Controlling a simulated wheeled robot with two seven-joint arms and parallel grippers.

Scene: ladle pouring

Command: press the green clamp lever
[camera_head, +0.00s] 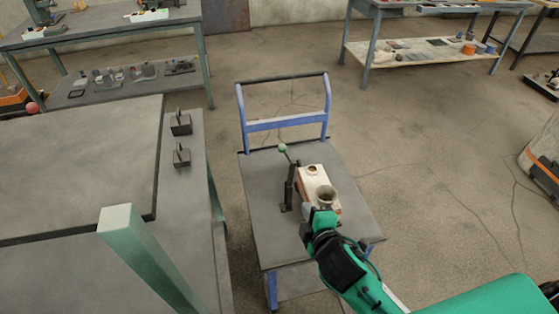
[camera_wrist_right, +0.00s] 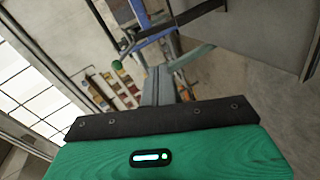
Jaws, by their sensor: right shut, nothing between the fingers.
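The green clamp lever's round green knob (camera_head: 282,148) is at the top of a thin rod on the dark upright clamp (camera_head: 288,190), on the cart's top. The knob also shows in the right wrist view (camera_wrist_right: 117,65), to the left of my fingers and apart from them in the picture. A pale box-like mould (camera_head: 312,176) stands right beside the clamp, with a grey cup-shaped part (camera_head: 326,194) at its near end. My right gripper (camera_head: 307,211) is low at the near end of the mould, below the knob in the picture. Its fingers (camera_wrist_right: 157,85) are shut and empty. My left gripper is out of view.
The cart (camera_head: 262,215) has a blue push handle (camera_head: 285,122) at its far end. A grey workbench (camera_head: 75,170) with two small dark blocks stands to the left. Shelved tables are at the back. Open floor lies right of the cart.

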